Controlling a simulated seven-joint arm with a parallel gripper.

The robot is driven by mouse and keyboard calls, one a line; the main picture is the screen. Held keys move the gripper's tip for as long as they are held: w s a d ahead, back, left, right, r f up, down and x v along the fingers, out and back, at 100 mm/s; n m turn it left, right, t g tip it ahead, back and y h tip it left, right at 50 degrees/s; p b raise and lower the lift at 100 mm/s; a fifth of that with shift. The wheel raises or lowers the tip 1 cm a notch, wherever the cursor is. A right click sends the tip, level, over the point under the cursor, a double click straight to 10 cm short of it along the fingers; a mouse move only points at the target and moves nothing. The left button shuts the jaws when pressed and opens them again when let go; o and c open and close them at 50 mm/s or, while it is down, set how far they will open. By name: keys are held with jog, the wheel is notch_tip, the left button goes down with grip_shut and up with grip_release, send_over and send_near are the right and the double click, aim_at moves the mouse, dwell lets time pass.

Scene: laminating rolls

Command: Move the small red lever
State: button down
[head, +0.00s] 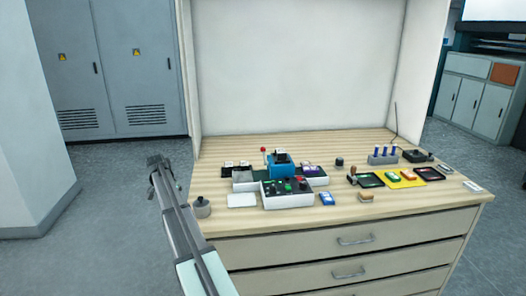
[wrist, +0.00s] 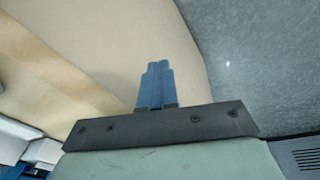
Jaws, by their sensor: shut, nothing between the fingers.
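A small lever with a red knob (head: 263,150) stands upright at the back left of the blue machine (head: 280,164) on the wooden bench top, in the head view. My gripper (head: 154,161) is raised off the bench's left side, well apart from the lever. In the wrist view its two blue fingers (wrist: 155,85) are together with nothing between them. The lever does not show in the wrist view.
A control box (head: 287,193) with coloured buttons sits in front of the machine. A grey weight (head: 202,207) stands at the bench's left edge. Coloured trays (head: 402,179) and a blue-peg rack (head: 383,157) are at right. White panels wall the bench's back and sides.

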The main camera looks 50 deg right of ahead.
jog(key=d+r, duration=0.3)
jog(key=d+r+m, duration=0.1)
jog(key=d+r, duration=0.2)
jog(key=r, duration=0.1)
jog(key=d+r+m, duration=0.1)
jog(key=d+r, duration=0.1)
jog(key=r, duration=0.1)
jog(key=shift+w+d+r, duration=0.15)
jog(key=shift+d+r, duration=0.2)
jog(key=shift+d, duration=0.05)
jog(key=s+d+r+m, duration=0.3)
jog(key=s+d+r, duration=0.1)
jog(key=d+r, duration=0.5)
jog(key=s+d+r+m+t+y, duration=0.1)
jog(key=s+d+r+m+y, duration=0.1)
jog(key=s+d, duration=0.6)
jog(key=s+d+r+m+t+y, duration=0.1)
jog(key=s+d+r+m+y, duration=0.1)
jog(key=s+d+r, duration=0.3)
jog(key=s+d+m, duration=0.1)
jog(key=s+d, duration=0.2)
jog(key=d, duration=0.4)
jog(key=shift+s+d, duration=0.15)
jog(key=shift+s, duration=0.2)
jog(key=shift+f, duration=0.2)
